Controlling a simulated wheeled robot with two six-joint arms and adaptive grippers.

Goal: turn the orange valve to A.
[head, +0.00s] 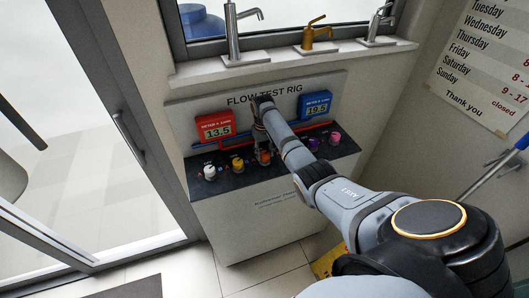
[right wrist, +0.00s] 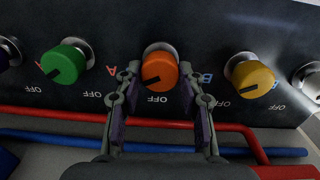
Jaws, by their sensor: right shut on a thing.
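The orange valve (right wrist: 160,72) is a round knob on the dark panel, and it shows small in the head view (head: 264,157). In the head view the right gripper (head: 263,148) partly covers the valve. My left gripper is out of view.
White (head: 210,172), yellow (head: 238,164), purple (head: 314,144) and pink (head: 334,138) knobs share the panel; a green knob (right wrist: 64,64) is beside the orange one. A red meter A (head: 214,125) reads 13.5, a blue meter B (head: 316,105) 19.5. Red and blue pipes run behind.

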